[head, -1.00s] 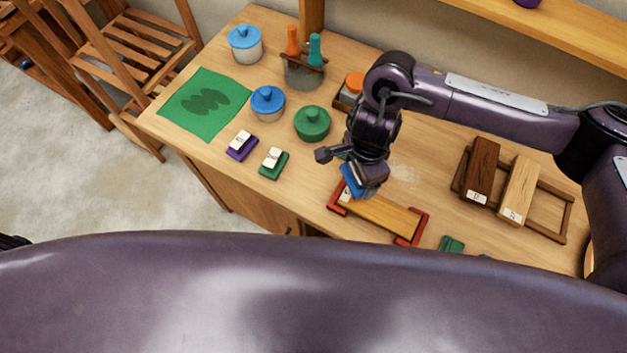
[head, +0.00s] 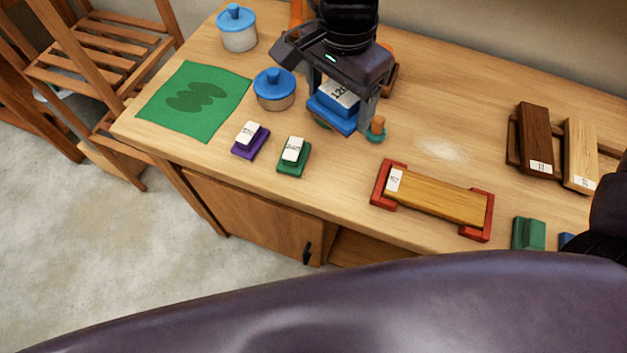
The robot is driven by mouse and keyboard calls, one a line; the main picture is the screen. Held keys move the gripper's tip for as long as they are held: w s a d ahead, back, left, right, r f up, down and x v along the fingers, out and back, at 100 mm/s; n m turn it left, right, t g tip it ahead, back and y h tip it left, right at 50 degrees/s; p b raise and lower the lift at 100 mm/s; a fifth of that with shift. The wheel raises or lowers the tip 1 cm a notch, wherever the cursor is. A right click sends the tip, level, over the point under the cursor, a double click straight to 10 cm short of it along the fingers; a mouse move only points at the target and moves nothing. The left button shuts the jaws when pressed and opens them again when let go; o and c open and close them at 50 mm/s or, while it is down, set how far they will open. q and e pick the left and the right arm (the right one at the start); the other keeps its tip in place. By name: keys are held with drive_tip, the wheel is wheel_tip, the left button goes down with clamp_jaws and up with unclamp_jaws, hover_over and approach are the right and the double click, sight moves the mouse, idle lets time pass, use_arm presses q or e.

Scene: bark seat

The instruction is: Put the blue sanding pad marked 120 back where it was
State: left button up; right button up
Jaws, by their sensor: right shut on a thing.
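The blue sanding pad (head: 332,117) has a white top label reading 120. My right gripper (head: 340,104) is shut on it, pointing down, with a finger on either side. The pad appears held above the table, in front of a green thing that it mostly hides. To its left stand a purple pad (head: 247,148) and a green pad (head: 291,164) with white labelled tops, apart from each other. Another green pad (head: 528,233) and a partly hidden blue thing (head: 566,240) are at the front right. My left gripper is not in view.
A wooden block in a red holder (head: 437,197) lies right of the pad. A small orange-knobbed teal item (head: 377,128) stands close to the gripper. A blue-lidded jar (head: 274,92) and a green mat (head: 192,101) are left.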

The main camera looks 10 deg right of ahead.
sight(332, 177)
drive_tip(key=shift+s+f, duration=0.1)
drive_tip(key=shift+f, duration=0.4)
wheel_tip(332, 177, down, 19)
drive_tip(key=shift+d+r+b, duration=0.1)
drive_tip(key=shift+b, duration=0.55)
drive_tip(key=o, duration=0.7)
